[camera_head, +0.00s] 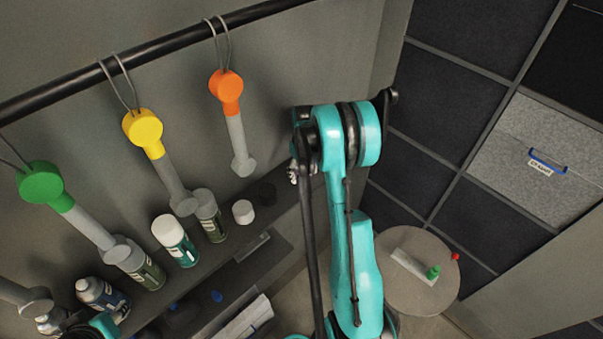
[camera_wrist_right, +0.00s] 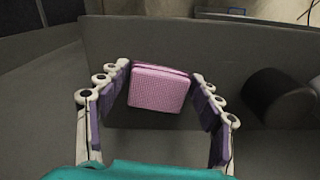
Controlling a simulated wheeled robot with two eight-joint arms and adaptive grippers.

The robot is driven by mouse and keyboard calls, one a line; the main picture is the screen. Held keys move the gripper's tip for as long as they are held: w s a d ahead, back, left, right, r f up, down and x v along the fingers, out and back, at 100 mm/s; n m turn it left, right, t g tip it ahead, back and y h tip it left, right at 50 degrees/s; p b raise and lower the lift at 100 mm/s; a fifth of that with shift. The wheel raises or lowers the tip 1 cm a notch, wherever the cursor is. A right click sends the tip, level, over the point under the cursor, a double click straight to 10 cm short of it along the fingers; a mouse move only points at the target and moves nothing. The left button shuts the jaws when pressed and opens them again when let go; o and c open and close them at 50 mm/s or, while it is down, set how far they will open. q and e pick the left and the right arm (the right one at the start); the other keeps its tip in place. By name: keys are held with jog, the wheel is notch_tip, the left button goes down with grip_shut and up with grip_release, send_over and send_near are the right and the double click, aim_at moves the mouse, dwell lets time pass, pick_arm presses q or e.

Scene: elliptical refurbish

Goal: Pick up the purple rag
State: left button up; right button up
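The rag (camera_wrist_right: 159,88) is a folded, textured pink-purple bundle in the right wrist view, lying against a grey surface. My right gripper (camera_wrist_right: 160,74) has its fingers spread, with purple pads on either side of the rag. The fingertips are close to the rag's two sides; firm contact is not visible. In the head view my teal right arm hides the rag, and only a bit of the right gripper (camera_head: 293,173) shows by the wall above the shelf. A teal piece of my left arm shows at the bottom left; its fingers are not visible.
A black rail (camera_head: 165,46) carries hanging tools with green, yellow (camera_head: 143,127) and orange (camera_head: 226,88) heads. Several cans and a white-capped bottle (camera_head: 174,240) stand on the dark shelf (camera_head: 205,262). A round table (camera_head: 410,299) is at right. A dark cylinder (camera_wrist_right: 278,97) lies right of the gripper.

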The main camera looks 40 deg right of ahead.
aim_at(305, 175)
jog(key=c, duration=0.5)
jog(key=shift+o, duration=0.2)
jog(key=shift+r, duration=0.45)
jog(key=r, duration=0.2)
jog(key=s+r, duration=0.1)
jog(key=shift+a+r, duration=0.1)
jog(key=shift+r, duration=0.3)
jog(key=s+a+r, duration=0.2)
jog(key=s+r, duration=0.4)
jog(key=s, duration=0.4)
jog(key=shift+s+r, duration=0.15)
jog(key=shift+s, duration=0.1)
